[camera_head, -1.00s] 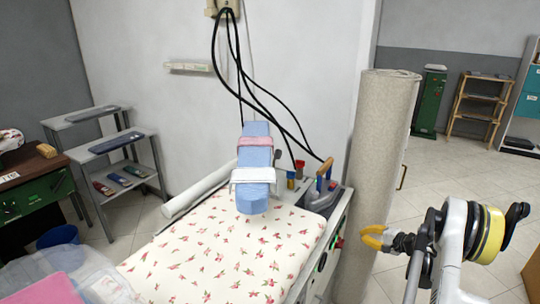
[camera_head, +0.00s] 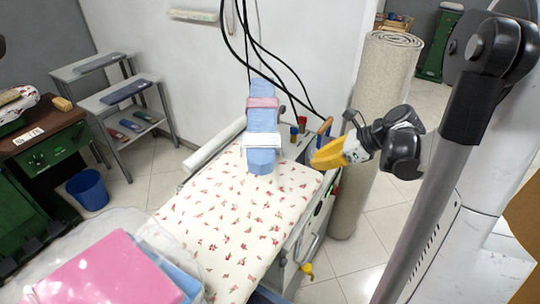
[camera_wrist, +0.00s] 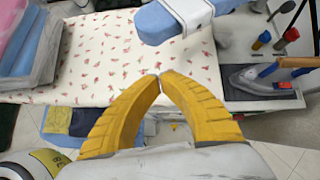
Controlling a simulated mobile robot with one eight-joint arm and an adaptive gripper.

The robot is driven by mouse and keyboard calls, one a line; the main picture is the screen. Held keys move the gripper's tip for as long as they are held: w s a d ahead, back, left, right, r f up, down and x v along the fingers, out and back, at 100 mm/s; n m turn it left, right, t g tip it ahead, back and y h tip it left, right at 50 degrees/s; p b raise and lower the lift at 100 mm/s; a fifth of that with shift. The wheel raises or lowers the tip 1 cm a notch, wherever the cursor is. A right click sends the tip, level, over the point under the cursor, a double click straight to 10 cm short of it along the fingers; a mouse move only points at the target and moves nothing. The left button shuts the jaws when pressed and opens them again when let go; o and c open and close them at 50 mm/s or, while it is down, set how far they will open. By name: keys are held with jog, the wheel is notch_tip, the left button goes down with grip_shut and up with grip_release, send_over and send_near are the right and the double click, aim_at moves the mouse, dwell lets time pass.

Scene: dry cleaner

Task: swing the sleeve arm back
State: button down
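The sleeve arm (camera_head: 262,159) is a narrow blue padded board with a pink band and a white band. It lies over the back of the flowered ironing table (camera_head: 222,222), its near end pointing toward me. In the wrist view the sleeve arm (camera_wrist: 156,22) shows at the top, its rounded end beyond my fingers. My gripper (camera_head: 316,161) has yellow fingers and is in the air to the right of the sleeve arm, near the table's right edge. In the wrist view my gripper (camera_wrist: 160,77) has its fingertips together with nothing between them, apart from the sleeve arm.
An iron (camera_wrist: 262,80) rests on the side plate beside small red-capped and orange-capped bottles. Black cables (camera_head: 272,55) hang behind the sleeve arm. A rolled carpet (camera_head: 378,90) stands at right. Pink folded cloth (camera_head: 110,275) in clear wrap lies at front left.

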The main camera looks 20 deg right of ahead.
jog(key=w+a+f+b, duration=0.3)
jog(key=w+a+f, duration=0.3)
jog(key=w+a, duration=0.2)
jog(key=shift+f+b, duration=0.25)
jog(key=shift+b, duration=0.15)
jog(key=shift+a, duration=0.1)
